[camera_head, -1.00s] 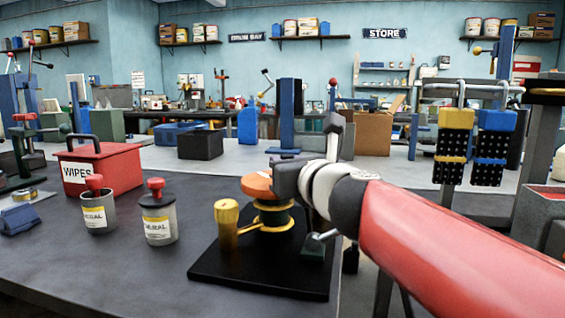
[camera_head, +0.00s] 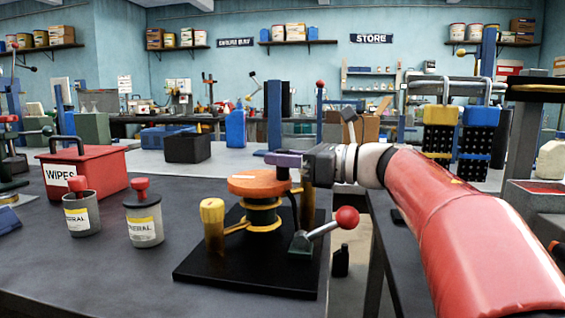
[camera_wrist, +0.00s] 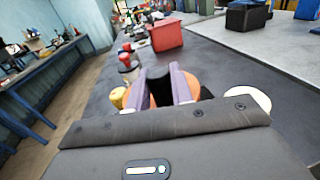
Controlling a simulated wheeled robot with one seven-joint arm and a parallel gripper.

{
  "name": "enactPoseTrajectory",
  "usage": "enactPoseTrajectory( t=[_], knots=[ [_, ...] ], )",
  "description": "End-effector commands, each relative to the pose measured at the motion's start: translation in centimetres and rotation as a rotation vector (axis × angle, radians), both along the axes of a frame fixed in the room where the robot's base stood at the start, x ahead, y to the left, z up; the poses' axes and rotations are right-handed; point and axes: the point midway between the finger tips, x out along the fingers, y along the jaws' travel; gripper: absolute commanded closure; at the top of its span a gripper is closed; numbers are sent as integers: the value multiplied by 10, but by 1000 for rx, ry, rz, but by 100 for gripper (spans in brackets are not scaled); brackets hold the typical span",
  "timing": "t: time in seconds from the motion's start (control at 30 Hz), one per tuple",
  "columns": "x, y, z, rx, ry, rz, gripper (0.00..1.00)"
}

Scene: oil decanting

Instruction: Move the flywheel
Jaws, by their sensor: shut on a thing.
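An orange disc (camera_head: 259,183), which looks like the flywheel, lies flat on a black and yellow hub on a black base plate (camera_head: 215,272). My gripper (camera_head: 287,160) is over the disc's far right side. In the wrist view my gripper's two purple fingers (camera_wrist: 166,88) are closed on a black upright grip (camera_wrist: 158,76), with the orange disc (camera_wrist: 193,88) showing around it. The grip looks to stand on the disc, but where it joins is hidden.
A yellow knob (camera_head: 212,211) stands left of the hub. A red-balled lever (camera_head: 347,217) stands to the right. The table's right edge is close to the base plate.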

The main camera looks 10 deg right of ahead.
Motion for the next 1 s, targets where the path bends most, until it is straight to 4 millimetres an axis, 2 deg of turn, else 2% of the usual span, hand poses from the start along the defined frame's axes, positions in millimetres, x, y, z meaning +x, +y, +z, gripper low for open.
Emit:
enactPoseTrajectory(
  t=[0.67,0.7,0.8,0.83,1.0],
  knots=[
    [3,1,1,2,0,68,100],
    [3,1,1,2,0,68,75],
    [3,1,1,2,0,68,62],
    [3,1,1,2,0,67,58],
    [2,0,1,1,0,66,58]
  ],
)
